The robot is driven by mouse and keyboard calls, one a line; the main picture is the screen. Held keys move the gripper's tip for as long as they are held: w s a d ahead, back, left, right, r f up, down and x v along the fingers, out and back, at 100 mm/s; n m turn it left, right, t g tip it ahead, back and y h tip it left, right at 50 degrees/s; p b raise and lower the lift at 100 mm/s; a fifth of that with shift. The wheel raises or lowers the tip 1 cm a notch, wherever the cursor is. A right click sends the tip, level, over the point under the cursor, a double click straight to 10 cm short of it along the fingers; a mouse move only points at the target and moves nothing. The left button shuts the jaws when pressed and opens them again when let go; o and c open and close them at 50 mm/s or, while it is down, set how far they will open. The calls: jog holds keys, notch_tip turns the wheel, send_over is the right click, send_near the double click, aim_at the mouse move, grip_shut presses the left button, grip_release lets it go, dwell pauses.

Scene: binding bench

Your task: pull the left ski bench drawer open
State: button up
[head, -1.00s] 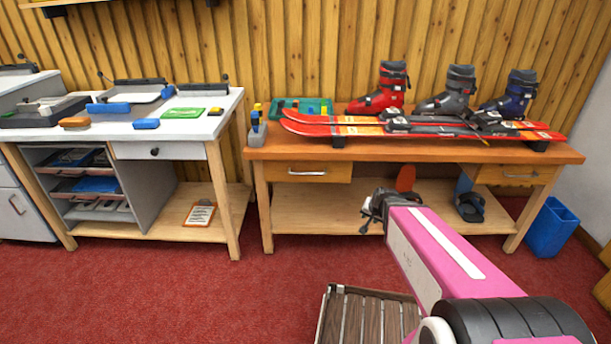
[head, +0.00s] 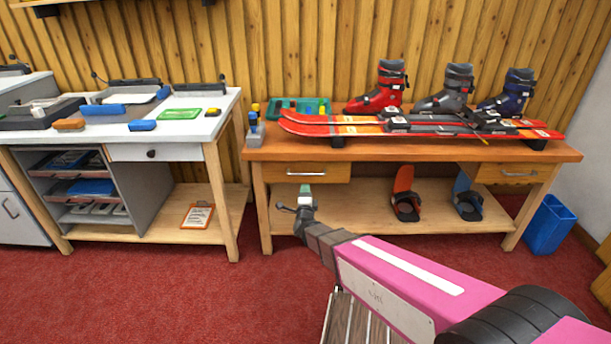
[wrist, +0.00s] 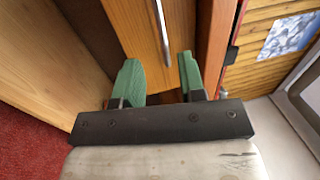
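The left ski bench drawer (head: 330,173) is a wooden front under the left end of the ski bench top, and it looks shut. Its slim metal bar handle (head: 306,173) faces me. My gripper (head: 305,192) is just below and in front of this handle. In the wrist view, the drawer front (wrist: 128,22) fills the upper middle and the handle (wrist: 161,30) runs up the picture. My gripper (wrist: 160,75) is open, with green fingers apart on either side of the handle's line and nothing held. I cannot tell whether the fingertips reach the handle's depth.
The ski bench top (head: 400,152) carries red skis (head: 360,128), ski boots (head: 380,90) and a green tray (head: 290,107). Two bindings (head: 405,195) stand on its lower shelf. A white-topped workbench (head: 110,130) stands left. A blue bin (head: 550,225) stands right. Red carpet is open in front.

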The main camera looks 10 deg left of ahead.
aim_at(305, 174)
jog(key=x, duration=1)
jog(key=shift+w+a, duration=0.1)
jog(key=shift+w, duration=0.25)
grip_shut()
